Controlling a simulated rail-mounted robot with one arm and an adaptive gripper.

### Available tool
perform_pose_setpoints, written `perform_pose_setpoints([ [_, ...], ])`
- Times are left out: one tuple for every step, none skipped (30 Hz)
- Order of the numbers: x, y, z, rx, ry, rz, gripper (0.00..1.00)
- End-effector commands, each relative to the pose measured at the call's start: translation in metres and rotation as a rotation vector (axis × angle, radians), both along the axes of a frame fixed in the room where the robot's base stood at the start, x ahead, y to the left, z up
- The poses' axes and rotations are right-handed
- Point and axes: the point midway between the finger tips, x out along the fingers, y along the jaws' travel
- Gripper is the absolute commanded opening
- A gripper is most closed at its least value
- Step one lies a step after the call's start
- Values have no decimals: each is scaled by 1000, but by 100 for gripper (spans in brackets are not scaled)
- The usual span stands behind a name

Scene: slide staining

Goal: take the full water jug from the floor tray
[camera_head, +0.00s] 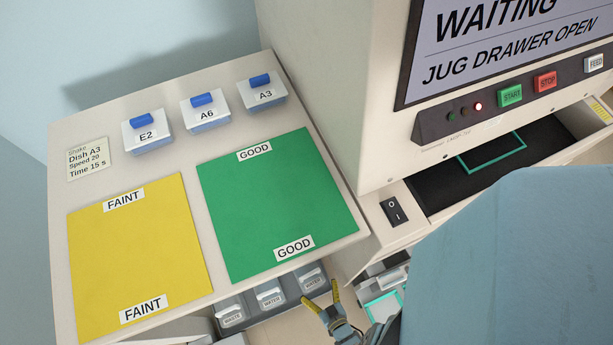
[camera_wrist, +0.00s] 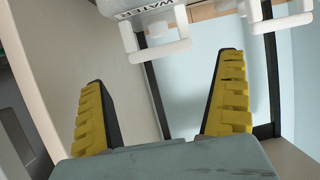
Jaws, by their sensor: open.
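A row of white jugs stands low beside the table in the grey floor tray (camera_head: 291,318). One is labelled WASTE (camera_head: 231,311); two are labelled WATER, one in the middle (camera_head: 270,294) and one at the right (camera_head: 312,278). I cannot tell how full any jug is. My gripper (camera_head: 322,294) is open and empty, with its yellow fingers close to the right water jug. In the wrist view, the open fingers (camera_wrist: 160,100) point toward a white jug labelled WATER (camera_wrist: 122,8) with a white handle, which lies beyond the fingertips, apart from them.
The table (camera_head: 172,105) overhangs the jugs, with yellow and green mats and several lidded dishes on it. The machine (camera_head: 313,80) stands at the right; its screen (camera_head: 490,40) reads WAITING, JUG DRAWER OPEN. A low open compartment (camera_head: 385,282) shows beside my arm.

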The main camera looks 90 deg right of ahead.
Motion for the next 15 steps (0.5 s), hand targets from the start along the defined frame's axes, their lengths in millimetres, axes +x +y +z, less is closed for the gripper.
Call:
perform_pose_setpoints([
  [4, -9, -5, -4, -2, 0, 100],
  [6, -13, -7, -4, -2, 0, 100],
  [8, -17, -9, -3, -1, 0, 100],
  [9, -19, -10, -3, 0, 0, 100],
  [10, -21, -11, -2, 0, 0, 100],
  [11, -23, -12, -1, 0, 0, 100],
  [11, -24, -12, -1, 0, 0, 100],
  [11, -25, -12, 0, 1, 0, 100],
  [12, -26, -13, 0, 1, 0, 100],
  [13, -28, -14, 0, 1, 0, 100],
  [14, -29, -15, 0, 1, 0, 100],
  [15, -32, -16, 0, 1, 0, 100],
  [17, -35, -18, 0, 0, 1, 100],
  [18, -39, -19, -1, -1, 1, 100],
  [21, -44, -22, -1, -1, 1, 100],
])
